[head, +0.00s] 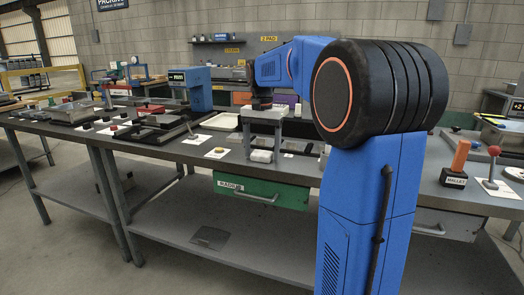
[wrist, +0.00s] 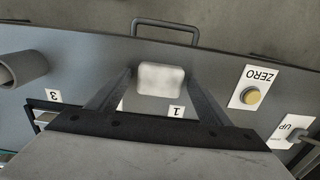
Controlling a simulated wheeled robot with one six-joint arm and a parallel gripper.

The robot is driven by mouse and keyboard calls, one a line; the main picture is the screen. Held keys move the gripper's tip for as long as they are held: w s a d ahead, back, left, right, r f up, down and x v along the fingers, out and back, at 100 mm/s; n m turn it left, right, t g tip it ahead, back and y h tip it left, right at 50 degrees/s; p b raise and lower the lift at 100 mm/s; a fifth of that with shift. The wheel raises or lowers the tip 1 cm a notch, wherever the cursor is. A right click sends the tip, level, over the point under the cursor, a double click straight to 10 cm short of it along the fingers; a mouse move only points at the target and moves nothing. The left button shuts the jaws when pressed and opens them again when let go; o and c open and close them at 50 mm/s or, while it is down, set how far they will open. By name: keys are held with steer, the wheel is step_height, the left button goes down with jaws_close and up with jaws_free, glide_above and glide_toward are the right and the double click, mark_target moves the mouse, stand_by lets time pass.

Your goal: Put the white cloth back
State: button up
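A small white rounded bundle, which looks like the white cloth (wrist: 161,79), is between the fingertips of my gripper (wrist: 159,72) in the wrist view. In the head view my grey gripper (head: 262,154) points down over the bench, with the white cloth (head: 261,157) low between its two fingers. The fingers stand well apart, one on each side of the cloth. I cannot tell whether they press on it or leave small gaps. A white card marked 1 (wrist: 175,111) shows just beside the cloth, partly hidden by my gripper. I cannot tell whether the cloth touches the bench.
The grey bench (head: 130,142) carries several trays and small fixtures left of my gripper. A card marked ZERO with a yellow button (wrist: 252,95) and an UP switch (wrist: 295,134) are close by. A green drawer (head: 262,190) hangs under the bench. An orange-handled mallet (head: 460,156) stands at the right.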

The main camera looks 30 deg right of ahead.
mark_target(262, 152)
step_height(262, 152, up, 12)
steer(key=shift+r, duration=0.15)
stand_by(0.5)
steer(key=s+a+f+n+t, duration=0.1)
steer(key=s+a+f+n, duration=0.3)
steer(key=s, duration=0.4)
steer(key=s+a+f+n+t, duration=0.1)
steer(key=s+a+f, duration=0.4)
steer(key=s+a, duration=0.15)
steer(key=s+a+f+n+t, duration=0.1)
steer(key=s+a+f+n, duration=0.1)
steer(key=s+f, duration=0.6)
steer(key=s+a+f+n+t, duration=0.1)
steer(key=s+a+f+n, duration=0.2)
steer(key=s+f, duration=0.4)
step_height(262, 152, down, 2)
steer(key=shift+s+a+f+t, duration=0.1)
steer(key=shift+s+a+t, duration=0.05)
steer(key=shift+s+t, duration=0.25)
